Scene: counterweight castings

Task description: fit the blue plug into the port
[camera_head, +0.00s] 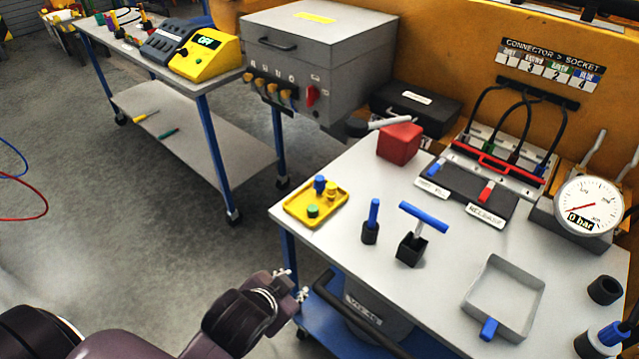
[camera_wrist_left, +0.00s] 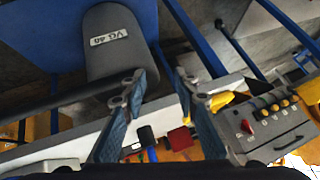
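Black cables hang from a rail above a light socket panel (camera_head: 470,135) at the back right of the table in the head view. A blue plug (camera_head: 541,168) is at the end of the rightmost cable, by the panel's right end. Whether it sits in a port or rests in front of one is too small to tell. A red bar (camera_head: 500,164) crosses in front of the panel. My left gripper (camera_head: 298,284) is beyond the table's left front edge, far from the plug. In the left wrist view its fingers (camera_wrist_left: 158,92) are apart and empty. My right gripper is not in view.
The table holds a red cube (camera_head: 398,143), yellow tray (camera_head: 318,203), blue T-handle piece (camera_head: 424,216), grey open tray (camera_head: 468,300) and gauge (camera_head: 588,206). A dark block (camera_head: 466,188) with blue and red levers lies before the panel. A cart handle (camera_head: 350,315) is near my left gripper.

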